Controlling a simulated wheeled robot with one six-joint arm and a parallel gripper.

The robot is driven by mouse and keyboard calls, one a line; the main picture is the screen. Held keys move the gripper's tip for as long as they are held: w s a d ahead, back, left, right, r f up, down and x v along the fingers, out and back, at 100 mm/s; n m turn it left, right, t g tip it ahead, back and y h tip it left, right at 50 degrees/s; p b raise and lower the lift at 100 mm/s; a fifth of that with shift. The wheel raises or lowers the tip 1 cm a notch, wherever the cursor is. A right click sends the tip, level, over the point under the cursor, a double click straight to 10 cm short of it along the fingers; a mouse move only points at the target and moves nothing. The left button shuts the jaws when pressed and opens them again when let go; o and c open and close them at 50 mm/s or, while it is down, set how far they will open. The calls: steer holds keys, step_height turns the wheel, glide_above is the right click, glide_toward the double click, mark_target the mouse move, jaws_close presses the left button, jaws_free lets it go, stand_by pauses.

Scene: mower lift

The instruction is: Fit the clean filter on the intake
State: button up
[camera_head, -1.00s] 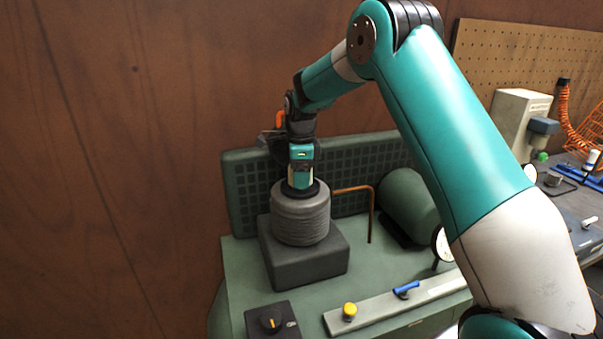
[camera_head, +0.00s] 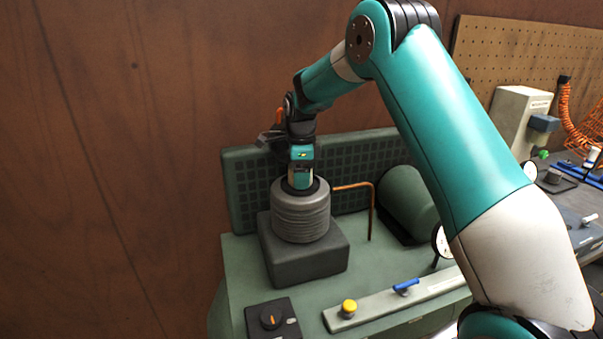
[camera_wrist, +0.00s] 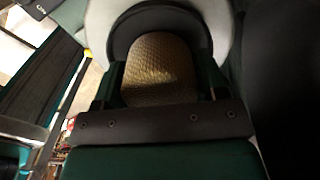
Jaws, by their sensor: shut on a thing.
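The filter (camera_head: 301,216) is a grey ribbed cylinder with a dark top. In the head view it stands upright on the dark grey intake block (camera_head: 320,262); I cannot tell how firmly it is seated there. My gripper (camera_head: 300,180) points down from above and is shut on the filter at its top. In the wrist view the gripper's dark crosspiece (camera_wrist: 165,122) lies in front of a tan, mesh-like surface (camera_wrist: 160,68) inside a dark ring and a pale rim. The underside of the filter is hidden.
A green grilled panel (camera_head: 345,170) stands behind the block, with a copper pipe (camera_head: 372,210) and a green tank (camera_head: 408,205) to the right. In front are a black knob box (camera_head: 272,320), a yellow knob (camera_head: 348,306) and a blue lever (camera_head: 406,286).

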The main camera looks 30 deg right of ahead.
steer(key=o, duration=0.6)
step_height(320, 180, up, 11)
steer(key=p, duration=0.9)
stand_by(0.3)
steer(key=s+a+r+n+y+b, duration=0.25)
steer(key=s+a+n+b, duration=0.35)
steer(key=s+a+n, duration=0.95)
steer(key=s+a+n+b, duration=0.1)
steer(key=s+n, duration=0.4)
steer(key=s, duration=0.2)
steer(key=s+a+f+n+y+b, duration=0.1)
steer(key=s+a+n, duration=0.1)
steer(key=s+n, duration=0.3)
steer(key=s+a+f+n+b, duration=0.1)
steer(key=s+n, duration=0.4)
steer(key=s, duration=0.4)
steer(key=shift+a+f+y, duration=0.15)
steer(key=shift+f+y, duration=0.1)
steer(key=shift+y, duration=0.1)
